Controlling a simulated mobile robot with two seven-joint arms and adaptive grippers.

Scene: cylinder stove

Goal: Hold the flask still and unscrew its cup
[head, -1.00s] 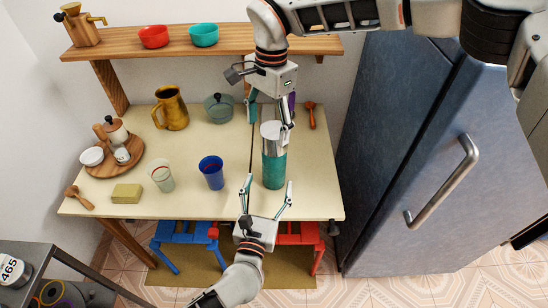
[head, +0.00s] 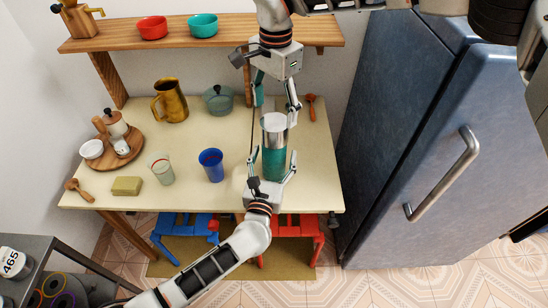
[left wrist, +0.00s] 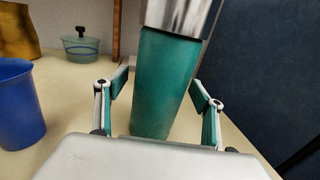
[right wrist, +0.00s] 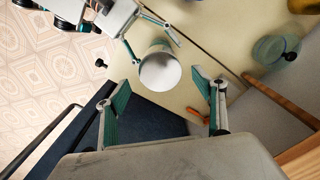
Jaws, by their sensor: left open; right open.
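The flask stands upright near the table's right front, with a teal body (head: 273,163) and a shiny silver cup (head: 274,128) on top. In the left wrist view the teal body (left wrist: 165,85) stands between the fingers of my open left gripper (left wrist: 161,88), which reaches in low from the front; no grip shows. My right gripper (head: 277,103) is open and points down above the cup. In the right wrist view the cup's round top (right wrist: 160,70) lies beyond and between the fingertips, apart from them. The flask's far side is hidden.
A blue cup (head: 211,165) and a pale glass (head: 161,168) stand left of the flask. A lidded glass pot (head: 218,101) and a brown jug (head: 170,101) are behind. A wooden shelf (head: 215,38) runs along the wall. The fridge (head: 410,140) stands close on the right.

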